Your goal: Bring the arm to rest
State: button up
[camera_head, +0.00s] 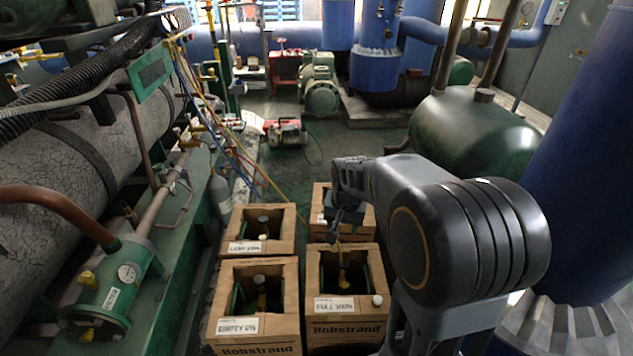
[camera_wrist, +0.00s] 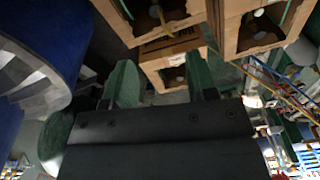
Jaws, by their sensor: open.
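My arm (camera_head: 440,235) reaches forward from the lower right in the head view, with its wrist above the right-hand boxes. My gripper (camera_head: 345,225) points down there; its fingertips are small and partly hidden. In the wrist view the two fingers of my gripper (camera_wrist: 160,85) stand apart with nothing held between them. Several open cardboard boxes stand below, each with a cylinder inside: front left (camera_head: 251,338), front right (camera_head: 346,331), back left (camera_head: 232,247) and back right (camera_head: 367,222), the last partly hidden by my arm.
A green gauge cylinder (camera_head: 112,291) and pipework line the left. A yellow hose (camera_head: 228,128) and a blue one hang toward the boxes. A red-and-grey pump (camera_head: 286,132) stands on the floor behind. A green tank (camera_head: 475,130) and large blue column (camera_head: 590,160) stand right of my arm.

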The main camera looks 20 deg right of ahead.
jog(key=s+a+r+n+p, duration=0.1)
jog(key=s+r+p, duration=0.3)
jog(key=r+p, duration=0.4)
jog(key=s+a+r+n+t+p, duration=0.1)
jog(key=s+a+r+n+p, duration=0.1)
jog(key=s+r+p, duration=0.3)
jog(key=s+a+r+n+t+p, duration=0.1)
jog(key=s+r+p, duration=0.3)
jog(key=r+p, duration=0.8)
notch_tip(320, 180, up, 5)
jog(key=shift+s+a+r+n, duration=0.1)
jog(key=shift+s+a+n, duration=0.25)
jog(key=shift+a+n, duration=0.25)
jog(key=shift+d, duration=0.1)
